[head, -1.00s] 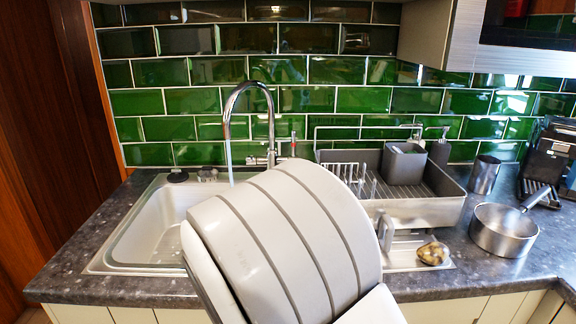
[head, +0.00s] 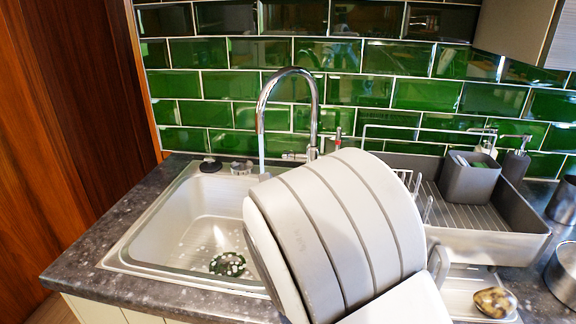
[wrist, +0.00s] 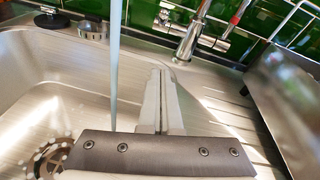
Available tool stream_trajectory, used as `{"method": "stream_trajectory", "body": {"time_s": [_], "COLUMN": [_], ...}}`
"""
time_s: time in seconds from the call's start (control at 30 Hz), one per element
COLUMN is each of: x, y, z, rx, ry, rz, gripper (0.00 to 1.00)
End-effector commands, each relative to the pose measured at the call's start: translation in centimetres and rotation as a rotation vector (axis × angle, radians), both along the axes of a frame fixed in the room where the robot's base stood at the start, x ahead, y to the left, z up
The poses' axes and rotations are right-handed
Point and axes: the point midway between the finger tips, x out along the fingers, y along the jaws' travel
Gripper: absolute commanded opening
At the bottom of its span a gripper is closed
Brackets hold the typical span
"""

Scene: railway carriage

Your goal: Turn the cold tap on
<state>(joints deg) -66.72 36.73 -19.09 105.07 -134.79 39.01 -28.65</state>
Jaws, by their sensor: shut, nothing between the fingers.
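The chrome tap (head: 315,120) has a tall curved spout and stands behind the sink. A pale stream of water (head: 261,158) falls from its spout, and the stream also crosses the wrist view (wrist: 115,65). A red-marked handle (head: 338,138) sits to the right of the tap's base and also shows in the wrist view (wrist: 236,18). A plain chrome handle (wrist: 166,17) sticks out on the left. My gripper (wrist: 162,75) is shut and empty, pointing toward the tap's base, apart from both handles. In the head view my arm hides the gripper.
The steel sink basin (head: 180,235) lies left of my arm, with its drain (head: 228,263) showing. A dish rack (head: 490,235) with a grey caddy (head: 470,178) stands on the right. A metal pan (head: 565,275) is at the right edge. Green tiled wall closes the back.

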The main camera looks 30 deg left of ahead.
Motion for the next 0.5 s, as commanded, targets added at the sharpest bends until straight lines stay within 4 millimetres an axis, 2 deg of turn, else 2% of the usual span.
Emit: {"method": "stream_trajectory", "body": {"time_s": [0.5], "x": [8.0], "y": [2.9], "z": [-2.0], "rx": [0.0], "ry": [-0.002], "rz": [0.0], "gripper": [0.0]}}
